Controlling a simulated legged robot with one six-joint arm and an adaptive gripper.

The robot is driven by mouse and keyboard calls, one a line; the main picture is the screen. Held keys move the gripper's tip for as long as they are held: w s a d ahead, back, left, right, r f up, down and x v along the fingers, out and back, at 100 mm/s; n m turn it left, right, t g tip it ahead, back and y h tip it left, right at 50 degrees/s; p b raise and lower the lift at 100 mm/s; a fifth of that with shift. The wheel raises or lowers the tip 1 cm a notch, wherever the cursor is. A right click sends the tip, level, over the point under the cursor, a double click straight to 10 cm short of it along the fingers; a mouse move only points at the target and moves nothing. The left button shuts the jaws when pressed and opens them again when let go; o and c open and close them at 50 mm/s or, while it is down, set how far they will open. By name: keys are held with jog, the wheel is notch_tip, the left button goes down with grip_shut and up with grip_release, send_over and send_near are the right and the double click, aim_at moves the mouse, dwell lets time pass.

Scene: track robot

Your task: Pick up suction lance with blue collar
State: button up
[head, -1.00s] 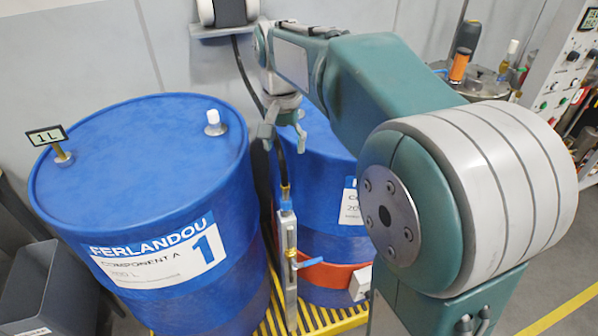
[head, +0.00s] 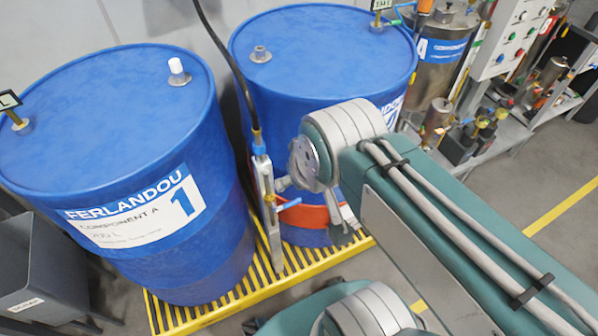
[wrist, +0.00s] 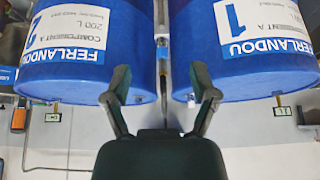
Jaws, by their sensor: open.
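The suction lance (head: 268,195) is a slim grey metal body standing upright between two blue drums, with a blue collar (head: 259,149) near its top and a black hose rising from it. A blue lever sticks out from its side. In the wrist view, which looks upside down, the lance (wrist: 163,75) shows as a thin strip in the gap between the drums. My gripper (wrist: 160,92) is open, its fingers on either side of that strip in the picture; how far off it is I cannot tell. In the head view my arm largely hides the gripper.
The left drum (head: 100,115), marked 1, and the right drum (head: 320,60) stand close on either side of the lance, on a yellow slatted pallet (head: 215,310). A grey bin (head: 45,265) is at the left. Machinery with a control panel (head: 515,35) is at the back right.

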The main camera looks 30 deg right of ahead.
jog(key=shift+o, duration=0.5)
jog(key=shift+w+r, duration=0.1)
jog(key=shift+w, duration=0.05)
jog(key=n+g, duration=0.6)
send_near(258, 143)
notch_tip(258, 143, down, 5)
jog(key=shift+f, duration=0.1)
jog(key=f, duration=0.5)
jog(key=shift+w+d+f, duration=0.2)
jog(key=shift+w+f, duration=0.1)
grip_shut()
